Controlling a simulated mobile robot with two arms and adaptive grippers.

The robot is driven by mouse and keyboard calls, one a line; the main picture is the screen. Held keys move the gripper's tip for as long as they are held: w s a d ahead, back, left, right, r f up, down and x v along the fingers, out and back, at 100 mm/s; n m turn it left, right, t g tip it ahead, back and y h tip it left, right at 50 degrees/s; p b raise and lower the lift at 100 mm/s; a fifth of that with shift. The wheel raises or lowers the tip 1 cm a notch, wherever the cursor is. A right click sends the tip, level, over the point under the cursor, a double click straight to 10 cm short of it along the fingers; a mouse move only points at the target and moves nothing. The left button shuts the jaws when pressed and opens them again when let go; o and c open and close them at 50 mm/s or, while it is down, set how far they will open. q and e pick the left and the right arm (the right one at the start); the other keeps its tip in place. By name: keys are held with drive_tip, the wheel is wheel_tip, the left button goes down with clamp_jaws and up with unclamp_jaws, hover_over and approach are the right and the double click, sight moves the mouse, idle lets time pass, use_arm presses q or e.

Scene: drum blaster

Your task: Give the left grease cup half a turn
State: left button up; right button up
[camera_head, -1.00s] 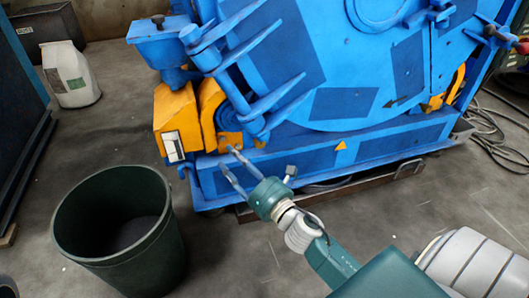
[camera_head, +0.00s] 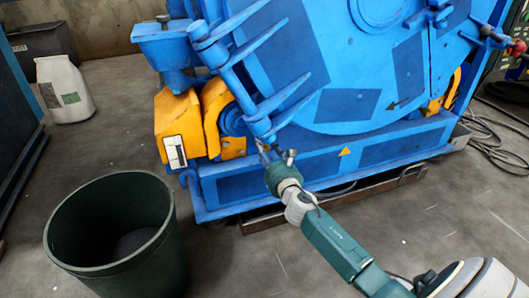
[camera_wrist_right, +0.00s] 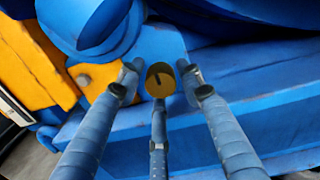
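The left grease cup (camera_wrist_right: 160,80) shows in the right wrist view as a small brass-coloured round piece with a dark slot, in front of the blue machine base. My right gripper (camera_wrist_right: 159,82) has its fingers spread around the cup, with one finger on the left, one on the right and one below. Gaps show between the side fingertips and the cup, so the gripper looks open. In the head view my right gripper (camera_head: 266,149) is at the lower left of the blue machine (camera_head: 330,60), and the cup is hidden or too small to make out. My left gripper is in neither view.
Yellow guards (camera_head: 180,118) sit just left of my right gripper, and a blue ribbed bar (camera_head: 240,85) is close above it. A dark green bin (camera_head: 160,262) stands at the lower left. A white sack (camera_head: 64,90) stands further back.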

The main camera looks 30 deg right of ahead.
drive_tip(key=shift+w, duration=0.3)
drive_tip(key=c, duration=0.9)
drive_tip(key=shift+o, duration=0.2)
drive_tip(key=shift+r, duration=0.1)
